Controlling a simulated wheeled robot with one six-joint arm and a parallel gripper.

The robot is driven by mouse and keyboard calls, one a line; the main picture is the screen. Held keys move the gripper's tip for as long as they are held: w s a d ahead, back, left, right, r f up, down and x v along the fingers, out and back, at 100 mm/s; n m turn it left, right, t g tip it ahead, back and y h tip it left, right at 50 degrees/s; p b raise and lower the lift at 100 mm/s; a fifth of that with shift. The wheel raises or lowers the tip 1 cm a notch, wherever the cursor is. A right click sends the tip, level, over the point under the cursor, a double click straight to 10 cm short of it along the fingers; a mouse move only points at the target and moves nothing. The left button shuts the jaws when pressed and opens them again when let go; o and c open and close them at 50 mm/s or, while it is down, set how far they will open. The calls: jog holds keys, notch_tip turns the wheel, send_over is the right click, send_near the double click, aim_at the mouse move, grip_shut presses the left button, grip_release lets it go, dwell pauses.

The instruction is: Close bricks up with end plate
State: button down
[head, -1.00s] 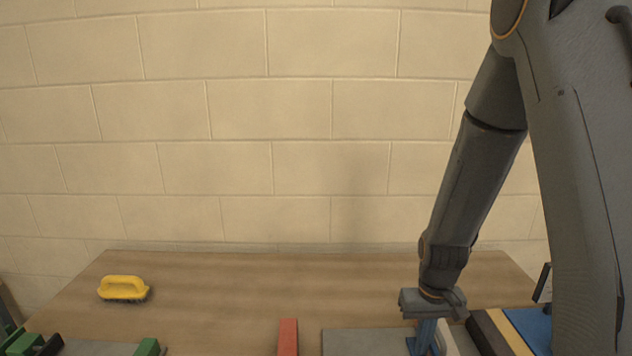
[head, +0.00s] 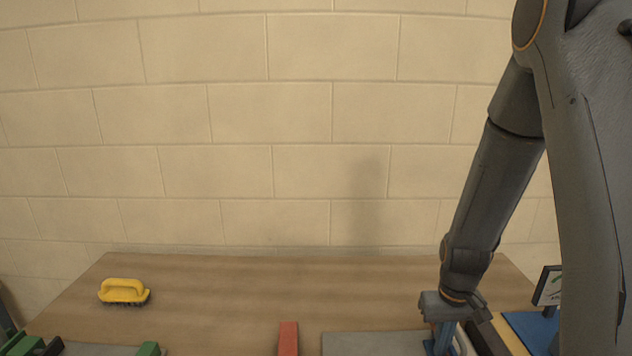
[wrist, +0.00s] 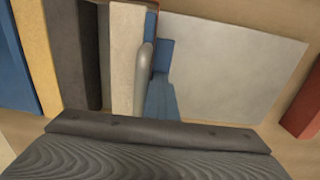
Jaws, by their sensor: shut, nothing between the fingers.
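My gripper (head: 441,342) points down at the right of the bench, its blue fingers shut and empty. In the wrist view the fingers (wrist: 161,80) stand right beside a pale upright piece (wrist: 126,60) with a rounded grey bar, probably the end plate and its handle. They look close against the bar; contact is not certain. On the piece's other side are upright bricks: dark grey (wrist: 75,50), yellow (wrist: 34,50) and blue (wrist: 14,60). Whether gaps remain between them is hard to see. In the head view, the gripper hides part of the row.
A grey flat slab (head: 372,343) lies left of my gripper, with a red block (head: 288,338) beyond it. A yellow-handled brush (head: 123,291) lies at the back left. Green blocks (head: 148,348) are at the front left. A framed sign (head: 547,286) stands at the right.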

aim_at(456, 345)
jog(key=shift+d, duration=1.85)
notch_tip(456, 345, up, 10)
jog(key=a+p, duration=0.2)
jog(key=p, duration=0.6)
jog(key=shift+a, duration=0.3)
jog(key=s+a+r+t+b, duration=0.1)
jog(key=s+a+r+b, duration=0.1)
jog(key=s+a+b, duration=0.7)
jog(key=shift+s+a, duration=0.25)
jog(key=shift+a, duration=0.4)
